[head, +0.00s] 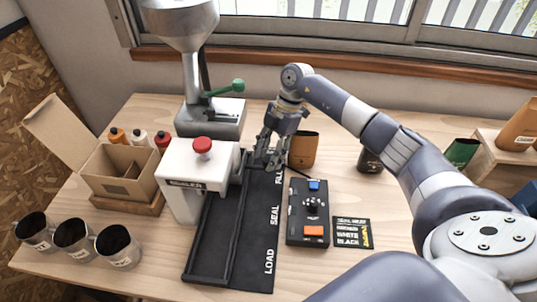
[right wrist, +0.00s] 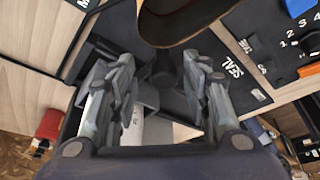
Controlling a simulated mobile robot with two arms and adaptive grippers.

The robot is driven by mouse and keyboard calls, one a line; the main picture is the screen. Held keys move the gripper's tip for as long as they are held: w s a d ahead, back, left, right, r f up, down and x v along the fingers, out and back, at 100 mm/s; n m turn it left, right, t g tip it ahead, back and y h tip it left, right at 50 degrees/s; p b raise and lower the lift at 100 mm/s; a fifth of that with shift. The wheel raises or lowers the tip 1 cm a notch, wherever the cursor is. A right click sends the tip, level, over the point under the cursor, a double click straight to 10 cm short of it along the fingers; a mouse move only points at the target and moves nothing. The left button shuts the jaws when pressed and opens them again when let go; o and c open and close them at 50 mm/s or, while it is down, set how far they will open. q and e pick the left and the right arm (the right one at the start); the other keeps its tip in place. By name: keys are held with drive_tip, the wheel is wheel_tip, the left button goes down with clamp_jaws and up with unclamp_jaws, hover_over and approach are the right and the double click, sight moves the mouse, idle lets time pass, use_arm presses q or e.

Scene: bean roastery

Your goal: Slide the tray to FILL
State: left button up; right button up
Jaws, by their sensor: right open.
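The black track (head: 232,240) runs away from me on the table, with LOAD at its near end, SEAL in the middle and FILL at the far end. My right gripper (head: 267,156) is low over the far end, beside the FILL label. In the right wrist view my open fingers (right wrist: 160,66) stand on both sides of a dark knob-like part (right wrist: 164,78), seemingly the tray's. The tray itself is mostly hidden by the gripper. A brown open-topped pouch (head: 303,148) stands upright just right of the gripper; I cannot tell whether it sits on the tray. My left gripper is out of view.
The white sealer (head: 188,188) with its red button stands left of the track. The hopper (head: 182,20) with a green lever (head: 226,88) is behind it. A black control box (head: 309,212) lies right of the track. Several mugs and a cardboard box (head: 122,170) are at left.

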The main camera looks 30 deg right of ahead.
drive_tip(key=v, duration=1.2)
drive_tip(key=shift+f, duration=0.1)
